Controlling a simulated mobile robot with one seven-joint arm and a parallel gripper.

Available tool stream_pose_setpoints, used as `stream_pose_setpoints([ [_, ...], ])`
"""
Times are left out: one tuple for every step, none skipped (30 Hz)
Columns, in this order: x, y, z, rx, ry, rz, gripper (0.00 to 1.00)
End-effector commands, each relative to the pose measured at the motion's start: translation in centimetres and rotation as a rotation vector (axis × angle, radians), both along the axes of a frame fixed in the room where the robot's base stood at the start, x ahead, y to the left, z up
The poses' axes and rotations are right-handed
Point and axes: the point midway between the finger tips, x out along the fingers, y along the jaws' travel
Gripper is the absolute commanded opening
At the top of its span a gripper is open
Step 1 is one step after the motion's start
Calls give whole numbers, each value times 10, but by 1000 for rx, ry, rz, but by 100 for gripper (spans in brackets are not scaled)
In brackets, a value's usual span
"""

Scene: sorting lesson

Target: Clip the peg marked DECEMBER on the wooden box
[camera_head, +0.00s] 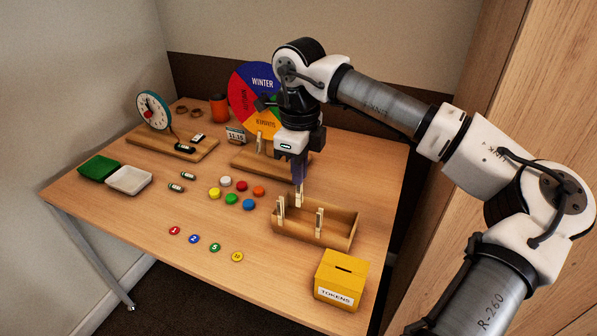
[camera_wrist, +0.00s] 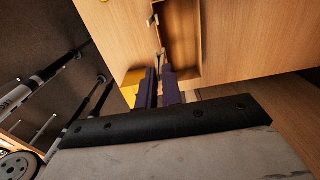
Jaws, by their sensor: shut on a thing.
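The wooden box (camera_head: 340,238) is a long open tray near the table's front right, and it also shows in the wrist view (camera_wrist: 184,30). Pale pegs stand clipped on its rim, one pair at its left end (camera_head: 281,206) and one on its front wall (camera_head: 319,222). My gripper (camera_head: 298,180) points down at the box's back left and is shut on a pale peg (camera_head: 299,196). I cannot tell whether this peg touches the rim. In the wrist view the purple fingers (camera_wrist: 158,88) hide most of it. No lettering on any peg is readable, so I cannot tell which says DECEMBER.
A yellow TOKENS box (camera_head: 340,280) stands just in front of the wooden box. Several coloured discs (camera_head: 231,199) lie to the left. A season wheel (camera_head: 255,100) on a wooden base, with a peg (camera_head: 260,143), stands behind. A cabinet (camera_head: 530,100) is at the right.

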Motion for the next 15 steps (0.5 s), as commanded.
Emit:
stream_pose_setpoints([
  [0, 0, -2, 0, 0, 0, 0],
  [0, 0, -4, 0, 0, 0, 0],
  [0, 0, -6, 0, 1, 0, 0],
  [0, 0, -8, 0, 1, 1, 0],
  [0, 0, -10, 1, 1, 1, 0],
  [0, 0, -13, 1, 1, 1, 0],
  [0, 0, -15, 1, 1, 1, 0],
  [-1, 0, -18, 1, 1, 1, 0],
  [0, 0, -22, 1, 1, 1, 0],
  [-1, 0, -24, 1, 1, 1, 0],
  [-1, 1, -27, 1, 1, 1, 0],
  [-1, 1, -31, 1, 1, 1, 0],
  [0, 1, -34, 1, 1, 1, 0],
  [0, 0, -38, 1, 1, 1, 0],
  [0, 0, -41, 1, 1, 1, 0],
])
